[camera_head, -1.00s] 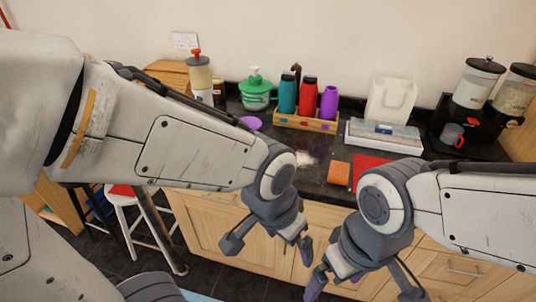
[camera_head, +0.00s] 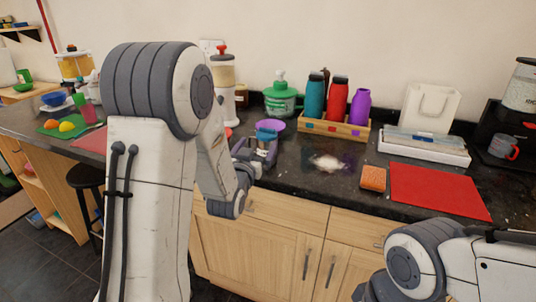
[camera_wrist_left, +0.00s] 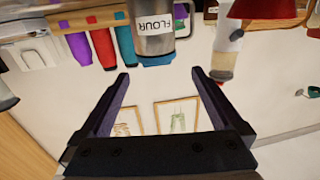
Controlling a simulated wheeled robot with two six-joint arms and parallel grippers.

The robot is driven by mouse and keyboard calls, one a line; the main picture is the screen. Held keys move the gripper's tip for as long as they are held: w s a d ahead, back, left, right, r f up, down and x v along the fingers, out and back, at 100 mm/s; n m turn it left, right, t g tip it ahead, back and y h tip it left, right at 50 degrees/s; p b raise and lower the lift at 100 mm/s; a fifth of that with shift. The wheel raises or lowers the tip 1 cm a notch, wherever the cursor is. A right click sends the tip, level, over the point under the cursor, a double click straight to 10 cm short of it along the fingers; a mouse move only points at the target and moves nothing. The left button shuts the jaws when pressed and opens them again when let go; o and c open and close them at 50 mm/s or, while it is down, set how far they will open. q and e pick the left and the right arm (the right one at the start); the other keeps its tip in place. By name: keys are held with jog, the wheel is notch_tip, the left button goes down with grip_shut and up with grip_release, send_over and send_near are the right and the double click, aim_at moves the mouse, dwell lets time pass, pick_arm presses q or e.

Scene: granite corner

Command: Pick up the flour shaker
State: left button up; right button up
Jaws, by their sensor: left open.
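The flour shaker (camera_wrist_left: 154,30) is a metal canister with a blue top, a white FLOUR label and a handle. It appears upside down in the left wrist view, just beyond and between the open fingers. My left gripper (camera_wrist_left: 160,76) is open and empty. In the head view, my left gripper (camera_head: 258,150) is low over the black counter, and the shaker's blue top (camera_head: 266,134) shows just behind it. Most of the shaker is hidden there by the gripper.
A purple bowl (camera_head: 271,125) is close behind the shaker. Spilled flour (camera_head: 327,163), an orange sponge (camera_head: 373,178) and a red mat (camera_head: 437,190) are to the right.

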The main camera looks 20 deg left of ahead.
aim_at(267, 132)
pick_arm(q)
jog(key=w, duration=0.3)
jog(key=shift+w+a, duration=0.1)
jog(key=shift+w, duration=0.2)
jog(key=shift+w+a+f+p, duration=0.15)
jog(key=shift+w+p, duration=0.15)
jog(key=shift+w, duration=0.6)
jog(key=shift+w+d+f+p, duration=0.1)
jog(key=shift+w+p, duration=0.15)
jog(key=shift+w, duration=0.65)
jog(key=shift+w+a+f+p, duration=0.15)
jog(key=shift+w+p, duration=0.15)
jog(key=shift+w, duration=0.6)
jog(key=shift+d, duration=0.1)
grip_shut()
